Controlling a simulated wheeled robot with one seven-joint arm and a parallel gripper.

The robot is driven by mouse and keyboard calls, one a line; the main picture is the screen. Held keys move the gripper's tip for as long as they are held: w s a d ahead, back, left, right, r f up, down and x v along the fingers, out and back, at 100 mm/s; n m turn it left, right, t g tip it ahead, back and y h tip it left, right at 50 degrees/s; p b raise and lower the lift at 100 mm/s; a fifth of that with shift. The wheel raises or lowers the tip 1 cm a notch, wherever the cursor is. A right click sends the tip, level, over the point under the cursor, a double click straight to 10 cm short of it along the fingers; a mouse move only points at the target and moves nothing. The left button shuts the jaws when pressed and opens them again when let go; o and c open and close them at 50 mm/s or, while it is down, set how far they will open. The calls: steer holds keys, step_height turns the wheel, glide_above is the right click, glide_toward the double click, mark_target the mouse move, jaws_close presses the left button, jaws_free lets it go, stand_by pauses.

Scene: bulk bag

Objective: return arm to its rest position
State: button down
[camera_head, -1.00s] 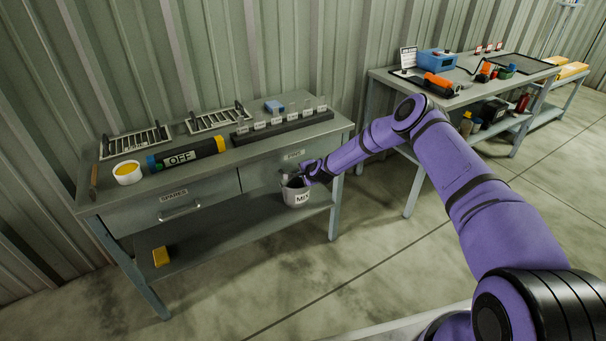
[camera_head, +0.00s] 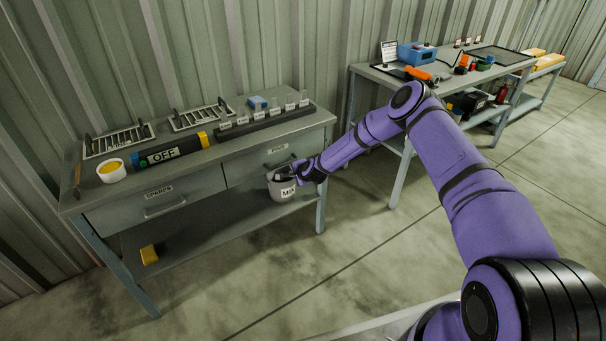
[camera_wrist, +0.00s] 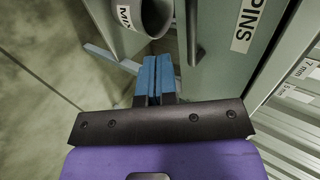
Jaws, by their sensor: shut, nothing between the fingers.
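My purple arm reaches left across the head view to the front of the left bench. My gripper (camera_head: 288,169) is by the right drawer there, close to a pale bucket marked MIX (camera_head: 283,189). In the wrist view my gripper's two blue fingers (camera_wrist: 156,72) are together with nothing between them. The bucket (camera_wrist: 153,18) is just beyond the fingertips in that view, and the drawer front with the PINS label (camera_wrist: 247,22) is to their right. I cannot tell whether the gripper touches the bucket.
The right bench (camera_head: 362,70) stands behind my arm. The floor between is open.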

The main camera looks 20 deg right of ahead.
steer(key=s+d+r+n+g+h, duration=0.1)
steer(key=s+r+n, duration=0.45)
steer(key=r, duration=0.95)
steer(key=s+d+r+n+g, duration=0.1)
steer(key=s+d+r+n, duration=0.1)
steer(key=s+r, duration=0.95)
steer(key=s+d+r+n+g+h, duration=0.1)
steer(key=s+r+n, duration=0.35)
steer(key=r, duration=1.35)
steer(key=s+d+r+g+h, duration=0.1)
steer(key=s+d+r, duration=0.1)
steer(key=s+r, duration=0.5)
steer(key=s+d+r, duration=0.1)
steer(key=s+r, duration=0.3)
steer(key=s, duration=0.7)
steer(key=s+d+r+n, duration=0.1)
steer(key=s, duration=0.8)
steer(key=s+d+n, duration=0.1)
steer(key=s, duration=0.9)
steer(key=shift+s+d+r+g, duration=0.25)
steer(key=shift+d+r+g, duration=0.1)
steer(key=shift+g, duration=0.05)
